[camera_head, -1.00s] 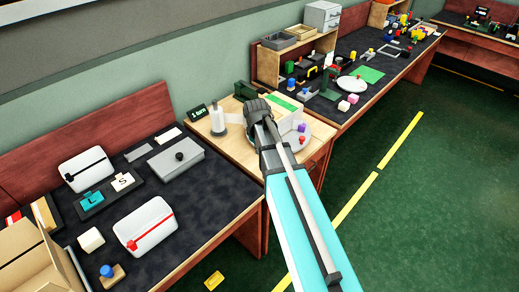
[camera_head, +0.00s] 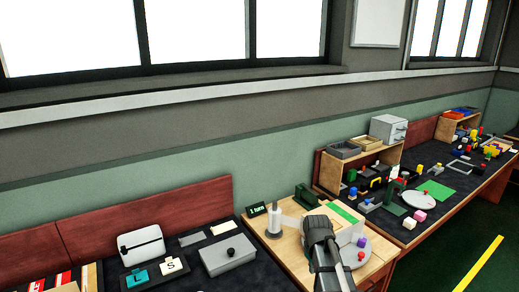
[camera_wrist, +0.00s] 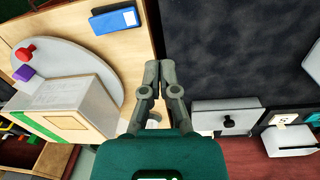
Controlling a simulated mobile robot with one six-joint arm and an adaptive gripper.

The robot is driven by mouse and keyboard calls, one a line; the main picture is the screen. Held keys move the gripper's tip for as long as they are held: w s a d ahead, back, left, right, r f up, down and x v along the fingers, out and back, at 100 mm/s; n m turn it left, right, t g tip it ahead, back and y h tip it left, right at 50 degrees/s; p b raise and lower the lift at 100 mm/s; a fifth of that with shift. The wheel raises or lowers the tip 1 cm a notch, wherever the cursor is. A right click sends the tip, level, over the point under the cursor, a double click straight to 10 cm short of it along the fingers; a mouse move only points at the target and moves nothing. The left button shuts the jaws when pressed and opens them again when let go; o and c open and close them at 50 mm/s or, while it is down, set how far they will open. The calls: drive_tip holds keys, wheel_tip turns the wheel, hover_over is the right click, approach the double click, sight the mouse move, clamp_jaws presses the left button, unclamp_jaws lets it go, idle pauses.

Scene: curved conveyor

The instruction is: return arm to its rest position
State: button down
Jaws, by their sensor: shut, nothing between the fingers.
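My gripper (camera_wrist: 159,68) shows in the wrist view with its two grey fingers together and nothing between them. It hangs above the seam between the light wooden table (camera_wrist: 130,56) and the dark mat (camera_wrist: 225,50). In the head view my dark arm joint stands in front of the wooden table, and the fingers are hidden there. A round grey turntable (camera_wrist: 88,62) carries a red knobbed piece (camera_wrist: 26,52), a purple cube (camera_wrist: 23,73) and a white box (camera_wrist: 72,105). A blue object (camera_wrist: 115,20) lies on the wood beside it.
A grey box with a black knob (camera_head: 228,255) sits on the dark mat at left, near a white case (camera_head: 141,243). A small sign (camera_head: 257,210) and a white roll on a stand (camera_head: 275,222) are behind my arm. A shelf (camera_head: 355,165) stands farther right.

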drive_tip(key=s+a+m, duration=0.3)
drive_tip(key=s+m, duration=0.1)
drive_tip(key=s, duration=0.7)
drive_tip(key=shift+s+m+y, duration=0.3)
drive_tip(key=shift+m, duration=0.1)
idle(0.3)
